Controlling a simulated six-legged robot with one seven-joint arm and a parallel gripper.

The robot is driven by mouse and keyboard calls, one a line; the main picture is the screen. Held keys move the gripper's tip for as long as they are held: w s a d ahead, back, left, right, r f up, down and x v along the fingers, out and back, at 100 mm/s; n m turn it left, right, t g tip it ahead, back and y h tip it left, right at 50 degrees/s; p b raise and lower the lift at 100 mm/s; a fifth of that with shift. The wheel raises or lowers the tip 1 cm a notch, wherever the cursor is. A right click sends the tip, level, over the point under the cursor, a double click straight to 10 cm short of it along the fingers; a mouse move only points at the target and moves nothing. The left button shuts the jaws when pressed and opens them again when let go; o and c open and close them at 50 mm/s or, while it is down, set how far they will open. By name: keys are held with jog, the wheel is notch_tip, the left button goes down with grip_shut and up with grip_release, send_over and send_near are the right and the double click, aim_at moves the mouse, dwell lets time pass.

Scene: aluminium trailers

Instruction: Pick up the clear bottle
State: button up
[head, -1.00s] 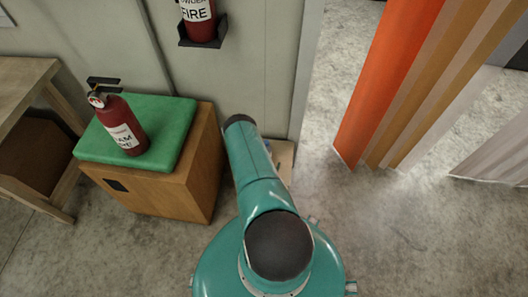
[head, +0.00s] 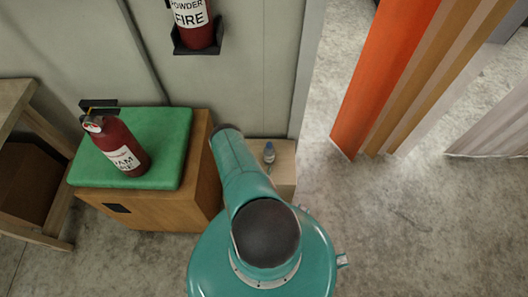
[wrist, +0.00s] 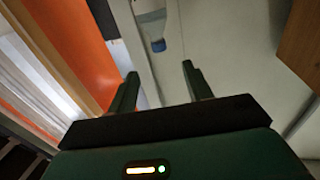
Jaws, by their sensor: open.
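The clear bottle (head: 269,152) with a blue part stands on a small pale wooden stand (head: 284,172) against the wall, just right of my arm in the head view. In the wrist view a small blue spot (wrist: 158,45), likely part of the bottle, shows beyond the fingertips and roughly midway between them. My gripper (wrist: 160,84) is open with nothing between its two dark green fingers. It is apart from the bottle. The gripper itself is hidden in the head view behind my own arm.
A wooden cabinet (head: 207,185) with a green cushion (head: 168,140) and a red extinguisher (head: 120,148) stands left of my arm. Another extinguisher (head: 193,25) hangs on the wall. An orange panel (head: 375,80) is at the right. The floor (head: 420,220) at right is clear.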

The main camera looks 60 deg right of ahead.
aim_at(269, 148)
jog(key=x, duration=0.8)
jog(key=shift+s+d, duration=0.1)
jog(key=shift+s, duration=0.05)
jog(key=shift+x, duration=2.8)
grip_shut()
